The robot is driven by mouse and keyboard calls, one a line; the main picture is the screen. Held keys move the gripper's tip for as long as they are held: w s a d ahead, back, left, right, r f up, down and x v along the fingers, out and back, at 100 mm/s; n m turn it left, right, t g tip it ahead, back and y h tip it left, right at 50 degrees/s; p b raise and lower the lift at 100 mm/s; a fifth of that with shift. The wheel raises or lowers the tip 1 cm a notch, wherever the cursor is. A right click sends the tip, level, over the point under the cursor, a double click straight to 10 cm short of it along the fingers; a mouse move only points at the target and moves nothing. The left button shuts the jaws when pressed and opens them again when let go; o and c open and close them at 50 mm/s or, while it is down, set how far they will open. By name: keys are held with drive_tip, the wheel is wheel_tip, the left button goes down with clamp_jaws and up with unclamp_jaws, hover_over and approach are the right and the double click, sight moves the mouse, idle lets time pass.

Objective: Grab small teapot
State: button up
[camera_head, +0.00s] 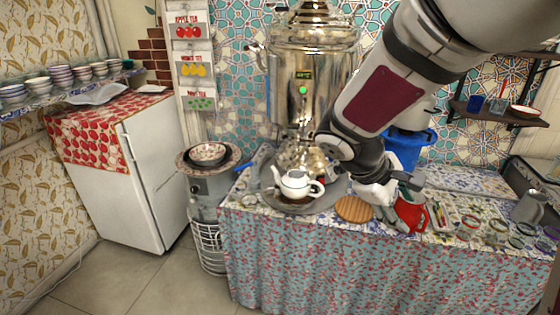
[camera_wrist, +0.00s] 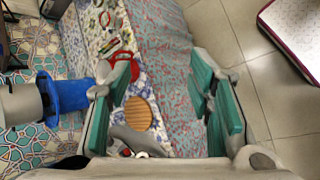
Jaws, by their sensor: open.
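A small white teapot (camera_head: 296,184) with a dark band near its base stands upright on a round grey tray (camera_head: 330,190) below the large silver samovar. Its spout points left and its handle points right. My gripper (camera_head: 400,205) is to the right of the teapot, above the table's front part, apart from it. In the wrist view my gripper (camera_wrist: 165,105) shows its two teal-padded fingers spread wide with nothing held between them. The teapot is not clearly seen in the wrist view.
The samovar (camera_head: 297,85) rises behind the tray. A round wooden board (camera_head: 353,209) lies right of the tray; it also shows in the wrist view (camera_wrist: 138,113). Several glasses and a metal pitcher (camera_head: 528,207) occupy the right side.

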drive_tip(key=w+a+f+n+t+h+b, duration=0.1)
drive_tip(key=w+a+f+n+t+b, duration=0.3)
drive_tip(key=w+f+n, duration=0.4)
drive_tip(key=w+a+f+n+t+h+b, duration=0.1)
drive_tip(key=w+a+f+n+t+b, duration=0.1)
drive_tip(key=w+a+f+n+t, duration=0.55)
drive_tip(key=w+a+f+n+t+h+b, duration=0.1)
drive_tip(key=w+a+f+n+t+b, duration=0.3)
drive_tip(key=w+f, duration=0.65)
drive_tip(key=shift+w+d+r+n+g+p, duration=0.15)
drive_tip(key=shift+w+d+r+g, duration=0.2)
drive_tip(key=shift+w+d, duration=1.35)
drive_tip(key=shift+w+d+r+n+g+p, duration=0.15)
drive_tip(key=shift+w+d+g, duration=0.25)
drive_tip(key=shift+w+d, duration=1.3)
drive_tip(key=shift+w+d+r+n+g+p, duration=0.15)
drive_tip(key=shift+w+d+g, duration=0.5)
drive_tip(key=shift+w, duration=1.85)
drive_tip(key=shift+d+t, duration=0.2)
drive_tip(key=shift+t, duration=0.05)
